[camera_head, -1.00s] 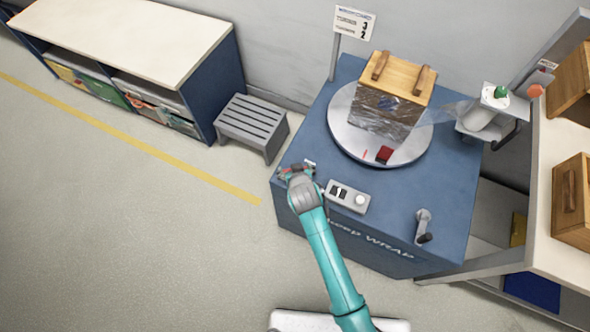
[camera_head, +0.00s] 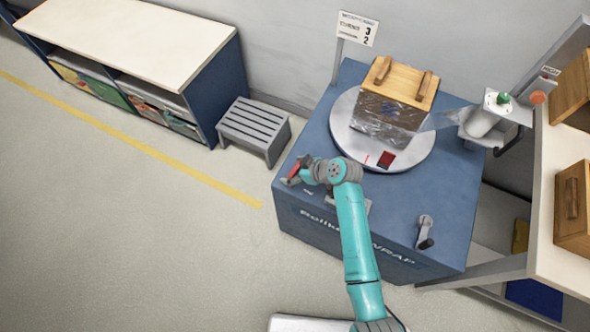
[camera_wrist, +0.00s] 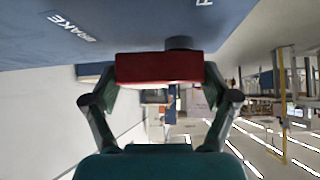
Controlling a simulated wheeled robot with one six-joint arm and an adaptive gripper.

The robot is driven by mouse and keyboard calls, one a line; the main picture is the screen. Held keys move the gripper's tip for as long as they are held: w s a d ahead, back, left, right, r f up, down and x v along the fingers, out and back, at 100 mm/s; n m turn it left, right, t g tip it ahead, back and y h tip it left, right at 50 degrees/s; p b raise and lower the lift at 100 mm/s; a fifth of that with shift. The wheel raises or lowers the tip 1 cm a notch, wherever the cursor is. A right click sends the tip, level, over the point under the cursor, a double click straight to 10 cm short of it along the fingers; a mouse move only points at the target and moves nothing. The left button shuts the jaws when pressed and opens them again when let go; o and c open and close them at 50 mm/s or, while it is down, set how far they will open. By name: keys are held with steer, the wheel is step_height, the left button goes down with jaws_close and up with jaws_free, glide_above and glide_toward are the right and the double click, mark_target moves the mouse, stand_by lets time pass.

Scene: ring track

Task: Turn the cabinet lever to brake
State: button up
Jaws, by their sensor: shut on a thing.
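The red lever (camera_wrist: 160,68) crosses the middle of the wrist view, between the fingers of my gripper (camera_wrist: 160,80). A dark round pivot (camera_wrist: 178,43) shows just above it, against the blue cabinet face (camera_wrist: 130,30). The word BRAKE (camera_wrist: 72,26) is printed to the left of the lever, and part of another label (camera_wrist: 204,3) shows to the right. In the head view the red lever (camera_head: 291,179) is at the left corner of the blue cabinet (camera_head: 400,215), with my gripper (camera_head: 297,173) shut on it. My wrist hides part of the lever.
A turntable (camera_head: 345,135) on the cabinet carries a film-wrapped wooden box (camera_head: 390,105). My arm partly covers a control panel (camera_head: 361,206); a crank (camera_head: 425,230) is right of it. A grey step stool (camera_head: 255,125) stands left of the cabinet. The floor left is clear.

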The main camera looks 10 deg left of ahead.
steer(key=shift+f+n+g, duration=0.1)
steer(key=shift+n+g, duration=0.3)
steer(key=shift+n, duration=0.2)
steer(key=shift+y, duration=0.3)
steer(key=o, duration=1)
steer(key=shift+c, duration=0.2)
steer(key=shift+a, duration=0.1)
steer(key=v, duration=1.2)
steer(key=shift+w, duration=0.1)
